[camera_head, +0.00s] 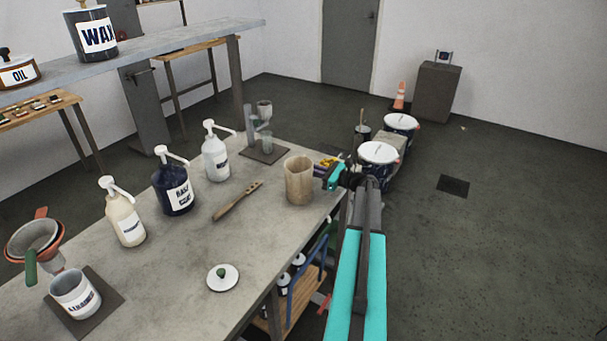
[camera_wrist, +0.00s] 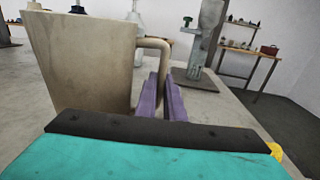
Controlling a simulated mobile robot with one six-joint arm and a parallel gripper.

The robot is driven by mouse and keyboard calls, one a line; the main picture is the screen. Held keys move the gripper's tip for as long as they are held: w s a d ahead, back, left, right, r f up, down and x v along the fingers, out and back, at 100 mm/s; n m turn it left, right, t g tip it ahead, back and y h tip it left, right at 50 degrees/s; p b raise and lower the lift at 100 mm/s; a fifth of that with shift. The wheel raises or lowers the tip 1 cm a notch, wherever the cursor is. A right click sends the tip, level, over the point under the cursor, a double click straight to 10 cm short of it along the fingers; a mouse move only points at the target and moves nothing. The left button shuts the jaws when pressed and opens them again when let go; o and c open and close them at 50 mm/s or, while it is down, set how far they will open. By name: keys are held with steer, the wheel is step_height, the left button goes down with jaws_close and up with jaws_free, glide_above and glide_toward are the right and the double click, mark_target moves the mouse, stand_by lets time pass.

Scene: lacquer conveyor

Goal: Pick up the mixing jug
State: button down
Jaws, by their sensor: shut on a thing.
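The mixing jug (camera_head: 299,180) is a tan, slightly translucent open vessel near the right edge of the grey bench (camera_head: 190,265). It stands upright and appears to rest on the bench top. In the wrist view, the jug (camera_wrist: 88,60) fills the left side, with its looped handle on its right. My gripper (camera_head: 321,171) reaches in from the right of the jug. In the wrist view, its purple fingers (camera_wrist: 162,97) are shut on the jug's handle. The lower part of the handle is hidden behind the fingers.
Several pump bottles (camera_head: 174,185), a wooden stick (camera_head: 238,201) and a white lid (camera_head: 223,277) are on the bench left of the jug. A stand (camera_head: 263,150) is behind it. Lidded drums (camera_head: 378,153) stand beyond the bench on the right. Open floor (camera_head: 480,250) lies right.

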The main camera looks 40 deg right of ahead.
steer(key=shift+r, duration=0.35)
steer(key=shift+r+b, duration=0.8)
steer(key=shift+r, duration=0.6)
steer(key=b, duration=0.4)
glide_toward(298, 178)
steer(key=shift+x, duration=2.2)
steer(key=shift+a+f, duration=0.1)
steer(key=shift+s, duration=0.15)
